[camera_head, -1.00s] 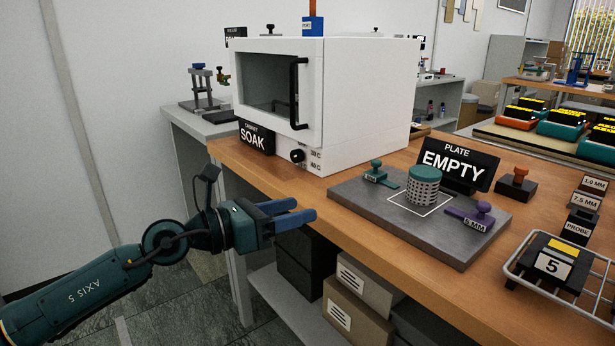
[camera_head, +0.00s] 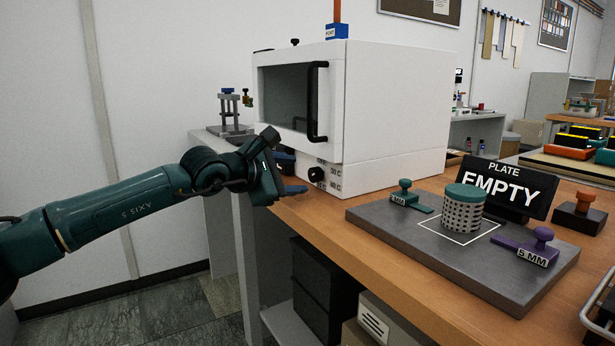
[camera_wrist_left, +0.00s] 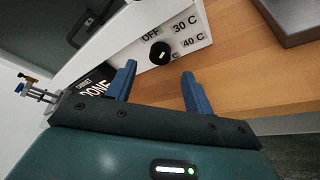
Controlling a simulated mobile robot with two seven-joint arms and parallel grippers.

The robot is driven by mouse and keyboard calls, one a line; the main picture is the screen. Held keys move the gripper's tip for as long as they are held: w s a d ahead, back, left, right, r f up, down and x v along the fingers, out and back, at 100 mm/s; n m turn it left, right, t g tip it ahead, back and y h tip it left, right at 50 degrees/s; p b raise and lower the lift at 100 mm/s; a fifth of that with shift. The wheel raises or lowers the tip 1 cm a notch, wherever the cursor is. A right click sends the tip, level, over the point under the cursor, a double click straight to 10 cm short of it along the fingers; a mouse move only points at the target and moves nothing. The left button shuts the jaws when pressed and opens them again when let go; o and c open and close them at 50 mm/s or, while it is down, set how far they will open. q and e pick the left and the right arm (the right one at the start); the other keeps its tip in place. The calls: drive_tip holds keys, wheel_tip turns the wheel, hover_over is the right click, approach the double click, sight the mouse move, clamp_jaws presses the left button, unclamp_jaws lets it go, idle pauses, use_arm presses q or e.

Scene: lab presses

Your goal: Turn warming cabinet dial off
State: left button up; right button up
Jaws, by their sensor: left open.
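The warming cabinet (camera_head: 385,110) is a white box on the wooden bench with a dark window, a black handle and its door shut. Its round black dial (camera_head: 316,174) sits low on the front; in the wrist view the dial (camera_wrist_left: 160,53) is ringed by labels OFF, 30 C, 40 C and one partly hidden. My left gripper (camera_head: 291,174) is open and empty, just left of the dial. In the wrist view its blue fingers (camera_wrist_left: 158,72) point toward the dial, which shows between and beyond the tips. My right gripper is out of view.
A black cabinet sign reading DONE (camera_wrist_left: 97,86) stands beside the left finger. A grey plate (camera_head: 390,224) with a perforated cylinder (camera_head: 463,213) and stamp-like tools lies to the right. An EMPTY sign (camera_head: 507,189) stands behind it. Bare bench lies between cabinet and plate.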

sight(312, 175)
use_arm(q)
drive_tip(key=shift+x, duration=2.65)
drive_tip(key=shift+c, duration=0.5)
